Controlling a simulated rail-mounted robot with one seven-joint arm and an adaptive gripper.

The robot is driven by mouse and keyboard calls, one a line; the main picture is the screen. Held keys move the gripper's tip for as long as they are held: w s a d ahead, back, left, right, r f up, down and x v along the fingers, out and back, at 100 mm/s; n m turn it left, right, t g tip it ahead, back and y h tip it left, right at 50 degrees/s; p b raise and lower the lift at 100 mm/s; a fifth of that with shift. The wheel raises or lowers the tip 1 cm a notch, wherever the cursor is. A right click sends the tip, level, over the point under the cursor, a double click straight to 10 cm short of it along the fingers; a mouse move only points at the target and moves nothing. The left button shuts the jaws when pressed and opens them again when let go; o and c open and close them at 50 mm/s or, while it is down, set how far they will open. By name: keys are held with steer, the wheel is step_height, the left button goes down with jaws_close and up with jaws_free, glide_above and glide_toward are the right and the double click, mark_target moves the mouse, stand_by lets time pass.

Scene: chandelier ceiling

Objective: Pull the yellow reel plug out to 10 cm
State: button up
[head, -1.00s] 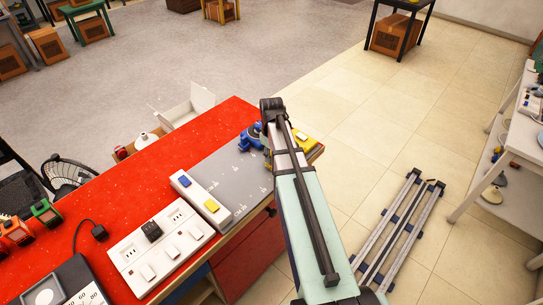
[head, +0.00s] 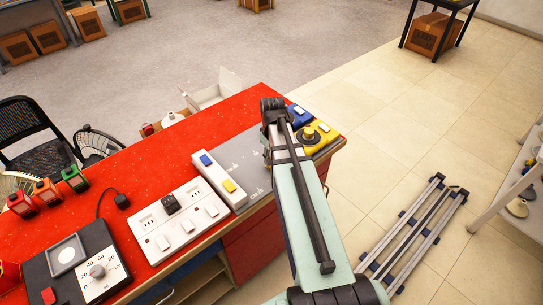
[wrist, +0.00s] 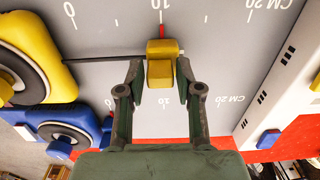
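The yellow plug (wrist: 160,70) is a small block on the grey board, in the middle of the wrist view. My gripper (wrist: 161,68) has one finger on each side of it, close against its sides, and looks shut on it. A thin dark cord runs left from the plug to the yellow reel (wrist: 22,62). The plug stands level with the 10 mark of the upper scale, just below a red tick. In the head view the yellow reel (head: 311,134) sits at the board's right end; my arm hides the plug there.
The blue reel (wrist: 66,136) is at the lower left of the wrist view, by a second scale. A white panel (wrist: 285,85) with a blue switch borders the board. In the head view, a white socket panel (head: 180,222) lies on the red bench (head: 150,160).

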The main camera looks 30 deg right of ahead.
stand_by(0.3)
step_height(320, 180, up, 12)
stand_by(0.7)
stand_by(0.3)
